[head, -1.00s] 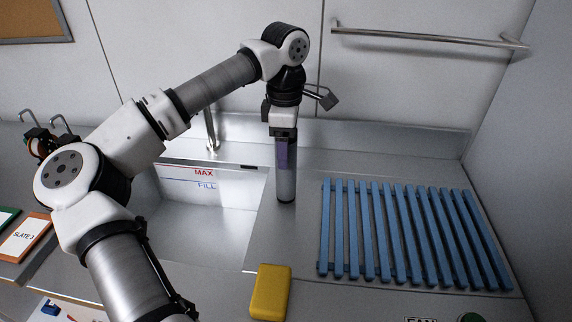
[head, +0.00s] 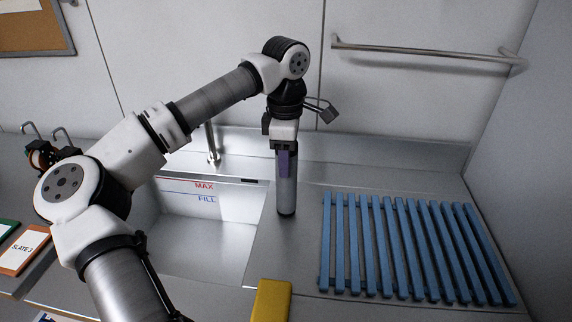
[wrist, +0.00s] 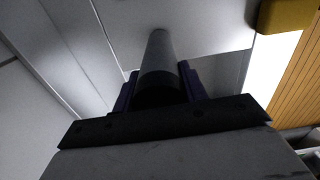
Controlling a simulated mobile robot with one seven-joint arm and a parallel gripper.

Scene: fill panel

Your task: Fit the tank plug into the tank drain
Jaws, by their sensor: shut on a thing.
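A grey upright cylinder (head: 288,190), which I take to be the tank plug, hangs below my gripper (head: 285,158). My gripper is shut on its upper part, with a purple finger showing along its side. The cylinder's lower end appears over the steel counter, just right of the tank; I cannot tell whether it touches. The wrist view shows the cylinder (wrist: 159,55) between the two purple fingers (wrist: 160,90). The steel tank (head: 213,212) has MAX and FILL lines on its back wall. The tank drain does not show.
A blue slatted rack (head: 410,248) covers the right counter. A yellow block (head: 270,302) lies at the front, right of the tank; it also shows in the wrist view (wrist: 287,14). A tap (head: 212,145) stands behind the tank. A wall rail (head: 430,53) runs above.

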